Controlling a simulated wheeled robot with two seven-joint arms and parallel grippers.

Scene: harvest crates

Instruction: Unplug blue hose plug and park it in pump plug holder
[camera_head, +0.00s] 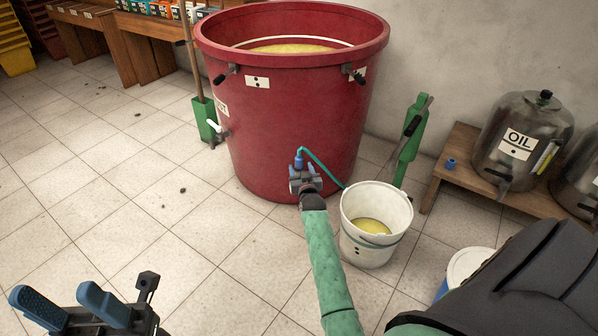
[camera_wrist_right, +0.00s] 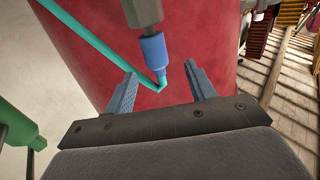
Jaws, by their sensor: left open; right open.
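The blue hose plug (camera_head: 298,163) stands low at the front of the red vat, with a thin teal hose (camera_head: 322,164) running from it towards the white bucket. In the right wrist view the plug (camera_wrist_right: 154,50) sits against a grey fitting (camera_wrist_right: 142,12). My right gripper (camera_head: 305,181) is at the plug, open; in its wrist view its fingers (camera_wrist_right: 160,74) stand either side of the plug's hose end, with gaps on both sides. My left gripper (camera_head: 70,308) is open and empty, low at the left. I cannot clearly identify the pump plug holder.
The red vat (camera_head: 290,115) stands behind my right gripper. A white bucket (camera_head: 377,250) with yellow liquid stands right of my forearm. A wooden bench (camera_head: 440,182) bears a small blue piece (camera_head: 451,163) and oil tanks (camera_head: 520,140). The tiled floor at left is mostly free.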

